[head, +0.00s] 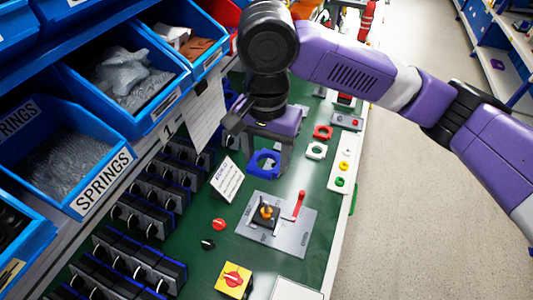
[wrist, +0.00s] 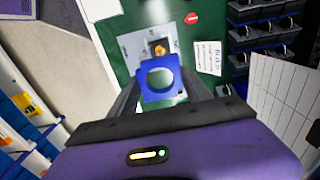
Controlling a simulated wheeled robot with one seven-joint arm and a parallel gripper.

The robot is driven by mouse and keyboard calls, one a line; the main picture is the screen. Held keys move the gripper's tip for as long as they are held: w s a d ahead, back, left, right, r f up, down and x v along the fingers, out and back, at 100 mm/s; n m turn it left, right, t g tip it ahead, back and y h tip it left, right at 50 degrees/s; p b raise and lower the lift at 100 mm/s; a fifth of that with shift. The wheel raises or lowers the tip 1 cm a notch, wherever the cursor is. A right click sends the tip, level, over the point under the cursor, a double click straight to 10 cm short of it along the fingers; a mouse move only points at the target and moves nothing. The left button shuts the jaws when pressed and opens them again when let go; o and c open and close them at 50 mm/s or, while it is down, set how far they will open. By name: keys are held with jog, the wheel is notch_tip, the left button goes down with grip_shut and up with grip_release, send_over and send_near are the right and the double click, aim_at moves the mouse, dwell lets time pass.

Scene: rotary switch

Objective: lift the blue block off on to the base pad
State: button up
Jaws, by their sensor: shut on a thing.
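The blue block (head: 264,157) is a square plate with a large round hole. My gripper (head: 266,152) is shut on it and holds it above the green bench top, behind the grey plate. In the wrist view the blue block (wrist: 147,96) sits between the two fingers of my gripper (wrist: 163,88). The grey plate (head: 290,243) carries a black square part with an orange-tipped shaft (head: 266,211) and a red lever (head: 299,204). In the wrist view the blue block hides part of the grey plate (wrist: 131,44). I cannot tell which area is the base pad.
A red knob (head: 219,224), a black knob (head: 207,244) and a yellow switch box (head: 233,281) lie near the plate. A white card (head: 227,179) stands left. Several dark switch modules (head: 148,225) line the left side.

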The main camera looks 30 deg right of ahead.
notch_tip(320, 180, up, 5)
jog(key=p, duration=0.5)
jog(key=shift+r, duration=0.2)
dwell(0.4)
jog(key=shift+f, duration=0.1)
